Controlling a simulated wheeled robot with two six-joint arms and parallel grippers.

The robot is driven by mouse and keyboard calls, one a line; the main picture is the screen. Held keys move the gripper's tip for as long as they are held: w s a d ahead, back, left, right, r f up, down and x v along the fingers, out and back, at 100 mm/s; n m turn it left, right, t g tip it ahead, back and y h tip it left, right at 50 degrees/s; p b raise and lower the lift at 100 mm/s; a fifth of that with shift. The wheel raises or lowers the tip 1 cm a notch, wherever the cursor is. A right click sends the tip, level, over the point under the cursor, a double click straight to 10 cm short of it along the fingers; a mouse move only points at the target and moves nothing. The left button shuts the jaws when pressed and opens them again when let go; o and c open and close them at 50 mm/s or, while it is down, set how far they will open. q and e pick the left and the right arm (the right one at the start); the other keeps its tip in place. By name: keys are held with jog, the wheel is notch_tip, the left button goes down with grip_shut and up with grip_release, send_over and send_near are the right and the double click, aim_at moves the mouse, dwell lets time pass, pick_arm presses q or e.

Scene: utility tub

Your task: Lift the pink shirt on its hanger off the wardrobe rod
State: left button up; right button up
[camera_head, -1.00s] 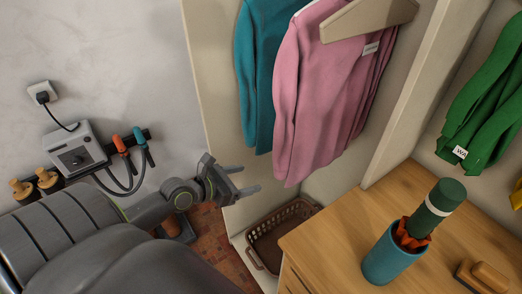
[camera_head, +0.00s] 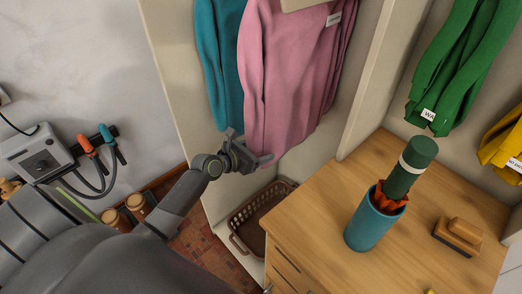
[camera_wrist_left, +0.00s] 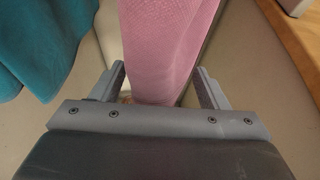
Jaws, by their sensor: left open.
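The pink shirt (camera_head: 292,75) hangs in the open wardrobe, in the upper middle of the head view. Only a small bottom part of its beige hanger (camera_head: 303,4) shows at the top edge; the rod is out of view. My left gripper (camera_head: 262,160) is open at the lower left hem of the shirt. In the left wrist view the pink sleeve or hem (camera_wrist_left: 165,50) hangs between and beyond the two open fingers (camera_wrist_left: 160,85). I cannot tell if they touch it. My right gripper is not in view.
A teal shirt (camera_head: 218,65) hangs left of the pink one and shows in the left wrist view (camera_wrist_left: 40,45). A brown basket (camera_head: 240,219) sits below. A wooden dresser (camera_head: 310,215) to the right holds a blue holder (camera_head: 372,225) with a green umbrella (camera_head: 410,168) and a brush (camera_head: 460,235).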

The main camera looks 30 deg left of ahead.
aim_at(252, 149)
pick_arm(q)
jog(key=shift+x, duration=0.8)
jog(key=shift+c, duration=0.3)
jog(key=c, duration=1.2)
jog(key=shift+r+p, duration=1.65)
jog(key=shift+p, duration=0.6)
jog(key=shift+s+a+p, duration=0.3)
jog(key=shift+s, duration=0.5)
jog(key=shift+s+a+p, duration=0.3)
jog(key=shift+s+p, duration=0.05)
jog(key=shift+s, duration=0.5)
jog(key=shift+s+a+p, duration=0.3)
jog(key=shift+s, duration=0.5)
jog(key=shift+s+a+p, duration=0.1)
jog(key=shift+s+a, duration=0.15)
jog(key=shift+s, duration=0.5)
jog(key=shift+s+a+p, duration=0.1)
jog(key=shift+s+a, duration=0.15)
jog(key=shift+s, duration=0.55)
jog(key=shift+s+a+p, duration=0.1)
jog(key=shift+s+a, duration=0.15)
jog(key=shift+s, duration=0.5)
